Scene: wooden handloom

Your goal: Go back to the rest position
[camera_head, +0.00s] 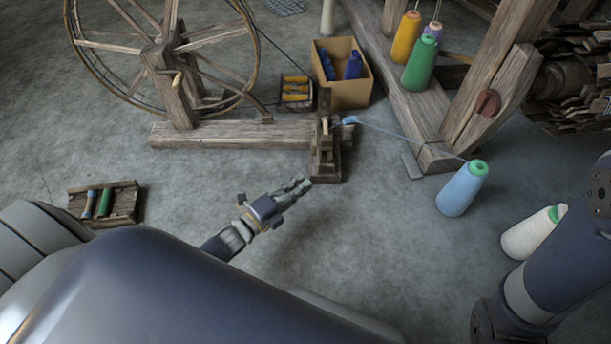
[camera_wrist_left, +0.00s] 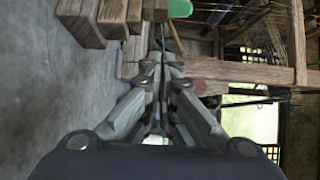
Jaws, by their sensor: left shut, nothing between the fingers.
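My left gripper (camera_head: 296,188) is shut and empty in the head view. It is above the floor, just left of and nearer than the foot of the spinning wheel's spindle post (camera_head: 326,150). In the left wrist view its fingers (camera_wrist_left: 158,110) are together with nothing between them. The spinning wheel (camera_head: 165,60) stands at the upper left on a wooden beam. My right arm (camera_head: 560,250) shows at the right edge; its gripper is outside the view.
A light blue cone (camera_head: 462,188) and a white cone (camera_head: 530,234) stand on the floor at right. Yellow (camera_head: 405,38) and green (camera_head: 420,64) cones stand on the loom beam (camera_head: 400,100). The middle floor is clear.

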